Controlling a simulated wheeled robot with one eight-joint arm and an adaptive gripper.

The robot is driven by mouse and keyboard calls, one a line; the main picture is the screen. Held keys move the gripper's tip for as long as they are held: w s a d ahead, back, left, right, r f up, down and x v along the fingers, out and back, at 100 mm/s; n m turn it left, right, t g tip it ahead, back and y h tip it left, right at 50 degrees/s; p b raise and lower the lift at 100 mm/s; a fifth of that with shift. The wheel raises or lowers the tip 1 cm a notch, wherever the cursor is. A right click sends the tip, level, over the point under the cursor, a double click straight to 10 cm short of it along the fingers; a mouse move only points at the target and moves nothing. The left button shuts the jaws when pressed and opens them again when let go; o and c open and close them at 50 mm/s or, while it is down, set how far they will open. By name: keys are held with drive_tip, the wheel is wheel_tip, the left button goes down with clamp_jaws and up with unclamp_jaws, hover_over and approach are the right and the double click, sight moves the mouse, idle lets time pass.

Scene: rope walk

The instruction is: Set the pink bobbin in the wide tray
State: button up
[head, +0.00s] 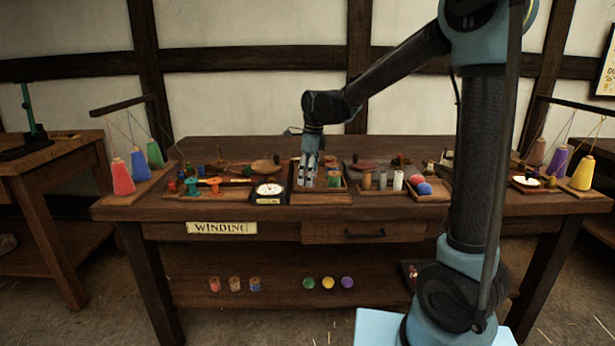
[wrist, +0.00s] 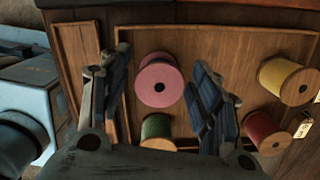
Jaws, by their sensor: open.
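In the wrist view the pink bobbin (wrist: 160,82) stands upright, its round end and dark centre hole facing the camera. It is on the wooden floor of a tray (wrist: 215,50), between the two spread fingers of my gripper (wrist: 158,92). The fingers are open, with a visible gap on each side of the bobbin. In the head view my gripper (head: 308,172) points down into a tray at mid-table, and I cannot make out the pink bobbin there. I cannot tell whether this tray is the wide one.
A green bobbin (wrist: 157,130) stands close to the pink one. A yellow bobbin (wrist: 285,78) and a red bobbin (wrist: 265,130) stand to the right. In the head view a dial scale (head: 268,190) is left of my gripper, and a tray with balls (head: 424,188) is right.

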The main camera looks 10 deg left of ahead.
wheel_tip(320, 180, up, 12)
drive_tip(key=d, duration=0.1)
drive_tip(key=shift+d, duration=0.3)
drive_tip(key=s+d+f+n, duration=0.2)
drive_tip(key=s+d+n, duration=0.1)
drive_tip(key=d, duration=0.5)
drive_tip(key=s+d+f+n+t, duration=0.1)
drive_tip(key=s+d+f+n, duration=0.15)
drive_tip(key=d, duration=0.65)
drive_tip(key=s+d+f+n, duration=0.1)
drive_tip(key=s+d+n, duration=0.2)
drive_tip(key=d, duration=0.5)
drive_tip(key=s+d+f+n+t+h, duration=0.1)
drive_tip(key=s+d+f+n, duration=0.8)
drive_tip(key=s+d+f, duration=0.5)
drive_tip(key=shift+s+f+n, duration=0.35)
drive_tip(key=shift+s+f, duration=0.1)
drive_tip(key=shift+f, duration=0.35)
